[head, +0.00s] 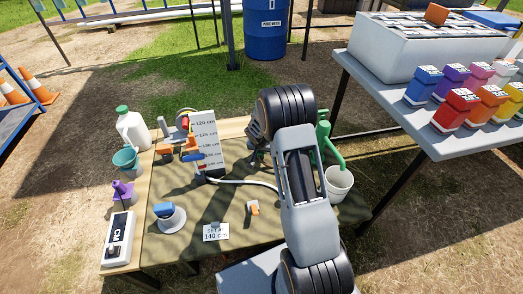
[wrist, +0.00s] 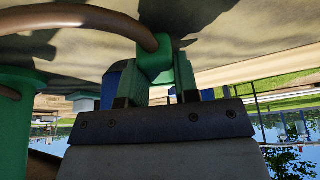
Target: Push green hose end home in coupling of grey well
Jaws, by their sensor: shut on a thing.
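In the wrist view, my gripper (wrist: 156,88) is shut on the green hose end (wrist: 155,62), a block between its two fingers. A brown hose (wrist: 90,14) curves away from it to the left. In the head view my arm covers the gripper and the held hose end. I cannot make out the grey well or its coupling in either view, so I cannot tell whether the hose end touches it.
A green pump (head: 323,133) and white bucket (head: 339,183) stand right of my arm. A grey marked board (head: 207,150) stands to its left. A pale hose (head: 247,183) crosses the table.

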